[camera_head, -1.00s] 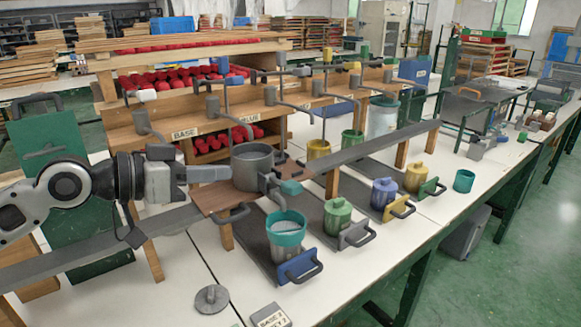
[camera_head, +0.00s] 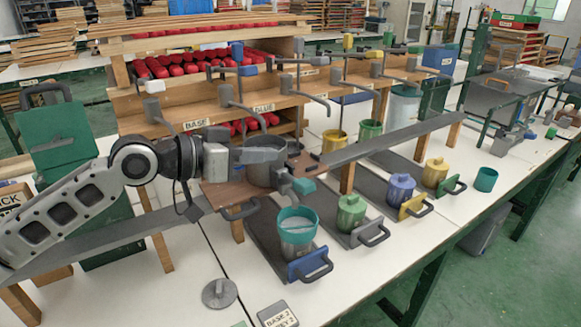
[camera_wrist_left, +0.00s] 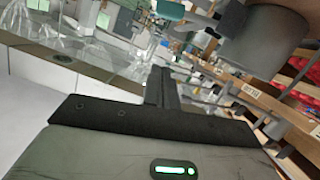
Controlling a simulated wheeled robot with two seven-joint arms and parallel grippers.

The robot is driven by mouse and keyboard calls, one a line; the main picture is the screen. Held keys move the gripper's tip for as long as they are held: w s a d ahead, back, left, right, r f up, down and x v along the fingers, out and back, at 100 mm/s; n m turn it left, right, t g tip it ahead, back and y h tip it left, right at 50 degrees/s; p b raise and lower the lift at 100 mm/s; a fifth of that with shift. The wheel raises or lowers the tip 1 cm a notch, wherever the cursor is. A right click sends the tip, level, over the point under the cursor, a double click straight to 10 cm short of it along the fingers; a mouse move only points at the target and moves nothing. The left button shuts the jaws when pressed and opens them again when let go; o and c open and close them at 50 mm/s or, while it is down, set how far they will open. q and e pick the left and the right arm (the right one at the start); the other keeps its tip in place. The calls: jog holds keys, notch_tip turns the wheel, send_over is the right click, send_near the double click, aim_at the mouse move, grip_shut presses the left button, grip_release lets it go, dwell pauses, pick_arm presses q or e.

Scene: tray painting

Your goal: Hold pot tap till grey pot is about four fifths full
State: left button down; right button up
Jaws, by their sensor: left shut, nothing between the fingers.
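The big grey vessel (camera_head: 263,176) stands on a brown wooden board. A grey tap with a teal handle (camera_head: 303,186) sticks out from its right side. Below the tap stands a grey pot (camera_head: 297,250) with a teal collar (camera_head: 298,217); pale liquid shows inside, its exact level hard to judge. My left gripper (camera_head: 282,153) is shut and empty, overlapping the big vessel's upper part in the head view, above and left of the tap handle. Contact cannot be told. In the left wrist view, the shut fingers (camera_wrist_left: 161,88) lie below and left of the vessel (camera_wrist_left: 262,38). My right gripper is out of view.
A grey lid (camera_head: 220,293) lies on the white table, near a label block (camera_head: 277,314). Lidded green (camera_head: 350,215), blue (camera_head: 400,190) and yellow (camera_head: 434,174) pots stand to the right. Several grey spouts hang behind the vessel. A sloping grey rail (camera_head: 395,138) passes at right.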

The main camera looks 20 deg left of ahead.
pick_arm(q)
jog(key=p, duration=0.1)
send_over(295, 180)
jog(key=s, duration=0.1)
jog(key=f, duration=0.3)
jog(key=s+f, duration=0.1)
jog(key=f, duration=0.1)
jog(key=shift+a+f, duration=0.1)
jog(key=shift+f, duration=0.05)
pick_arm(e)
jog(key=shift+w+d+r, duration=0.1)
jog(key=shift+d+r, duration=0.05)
